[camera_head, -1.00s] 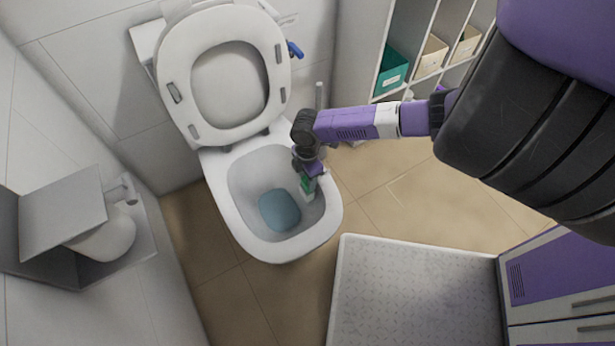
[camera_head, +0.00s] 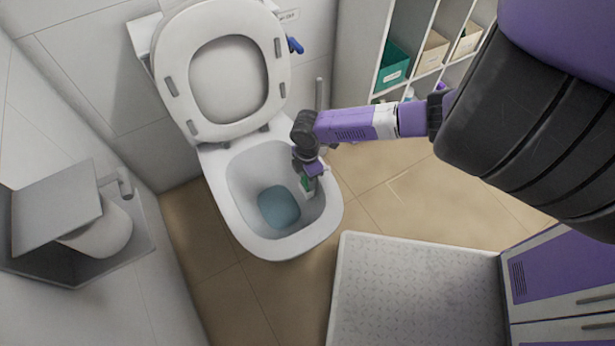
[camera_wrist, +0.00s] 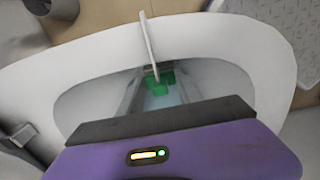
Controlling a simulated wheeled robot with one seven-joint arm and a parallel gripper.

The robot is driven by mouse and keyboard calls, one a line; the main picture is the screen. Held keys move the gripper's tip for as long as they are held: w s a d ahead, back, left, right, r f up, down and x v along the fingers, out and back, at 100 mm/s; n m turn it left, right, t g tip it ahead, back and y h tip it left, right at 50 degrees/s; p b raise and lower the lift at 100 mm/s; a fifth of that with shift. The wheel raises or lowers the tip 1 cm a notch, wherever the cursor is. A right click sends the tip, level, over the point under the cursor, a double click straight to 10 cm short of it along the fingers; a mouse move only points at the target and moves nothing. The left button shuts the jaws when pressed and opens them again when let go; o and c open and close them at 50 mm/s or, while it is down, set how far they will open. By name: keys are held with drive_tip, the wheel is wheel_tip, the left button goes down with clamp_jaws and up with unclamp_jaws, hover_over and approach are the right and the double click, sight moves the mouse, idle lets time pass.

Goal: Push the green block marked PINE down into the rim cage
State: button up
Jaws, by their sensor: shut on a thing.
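The green block (camera_head: 307,184) is inside the toilet bowl at its right inner wall; it also shows in the wrist view (camera_wrist: 160,83). Any marking on it is too small to read. The pale rim cage (camera_head: 309,194) hangs there, and its thin white hanger (camera_wrist: 148,42) crosses the rim in the wrist view. My gripper (camera_head: 308,179) points down into the bowl and is shut on the green block, with a grey finger on each side. The block is at the cage; how deep it sits in it is hard to tell, as my gripper hides part of it.
The toilet (camera_head: 232,215) has its seat and lid raised, with blue water (camera_head: 279,208) in the bowl. A brush handle (camera_head: 319,93) stands behind my arm. A shelf with boxes (camera_head: 393,67) is at the back right. A paper holder (camera_head: 60,215) is on the left wall.

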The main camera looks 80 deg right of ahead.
drive_tip(key=shift+f+b, duration=0.35)
drive_tip(key=shift+f, duration=0.3)
drive_tip(key=o, duration=1.4)
drive_tip(key=shift+o, duration=0.2)
wheel_tip(320, 180, up, 8)
drive_tip(key=p, duration=0.2)
drive_tip(key=shift+f+p, duration=0.1)
drive_tip(key=shift+p, duration=0.2)
